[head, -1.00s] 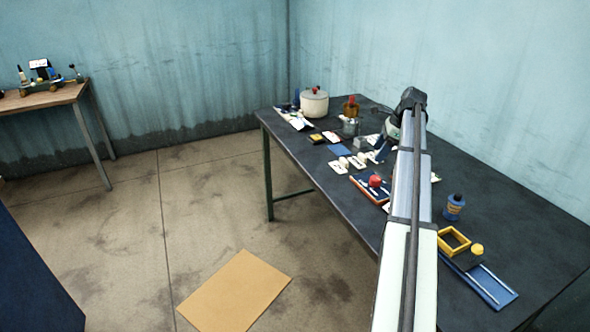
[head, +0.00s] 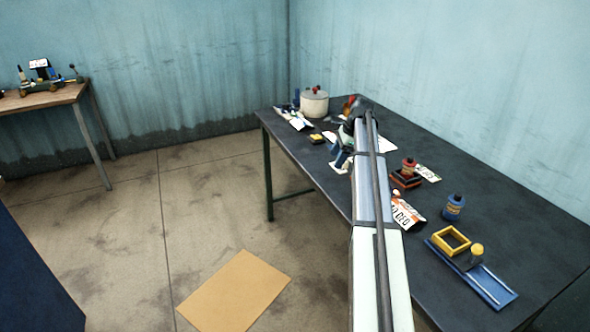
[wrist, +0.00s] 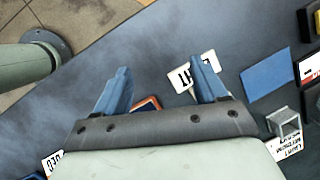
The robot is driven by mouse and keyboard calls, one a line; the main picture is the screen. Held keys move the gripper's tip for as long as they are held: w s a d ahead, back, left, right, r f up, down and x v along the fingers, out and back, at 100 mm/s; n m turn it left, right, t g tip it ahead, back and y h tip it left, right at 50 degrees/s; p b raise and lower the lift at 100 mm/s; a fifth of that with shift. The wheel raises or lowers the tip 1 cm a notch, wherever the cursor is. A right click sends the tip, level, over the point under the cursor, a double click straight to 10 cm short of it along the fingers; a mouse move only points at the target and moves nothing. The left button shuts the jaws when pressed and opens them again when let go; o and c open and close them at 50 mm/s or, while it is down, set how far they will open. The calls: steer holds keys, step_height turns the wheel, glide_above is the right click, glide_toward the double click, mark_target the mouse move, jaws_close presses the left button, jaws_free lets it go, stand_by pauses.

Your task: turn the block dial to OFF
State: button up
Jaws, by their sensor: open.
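I cannot pick out the block dial with certainty in either view. In the wrist view my gripper (wrist: 160,66) is open, its two blue fingers apart with nothing held between them. A white card with dark marks (wrist: 186,76) lies on the table near the right finger. A small orange-edged item (wrist: 148,103) shows partly between the fingers, mostly hidden by the gripper body. A grey open-framed block (wrist: 285,121) stands to the right beside a printed label.
A blue mat (wrist: 268,77) lies right of the gripper. The table's right-back stretch is clear.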

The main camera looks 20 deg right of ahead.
steer(key=w+a+f+n, duration=0.1)
steer(key=w+a+f, duration=0.2)
steer(key=a, duration=0.3)
steer(key=w+a+f+n, duration=0.2)
steer(key=w+a+f, duration=0.2)
steer(key=a, duration=0.3)
steer(key=shift+w+a+f, duration=0.2)
steer(key=shift+w+a, duration=0.05)
steer(key=shift+w, duration=0.6)
steer(key=s+d+r+n+g+h, duration=0.1)
steer(key=s+d+r+h, duration=0.1)
steer(key=s+d+r, duration=0.75)
steer(key=s+d+r+n+g+h, duration=0.15)
steer(key=s+d+r, duration=0.45)
steer(key=s+d, duration=0.65)
steer(key=f, duration=0.8)
steer(key=w+d+f, duration=0.1)
steer(key=f, duration=0.3)
steer(key=shift+w+f, duration=0.1)
steer(key=shift+f, duration=0.25)
steer(key=c, duration=1.1)
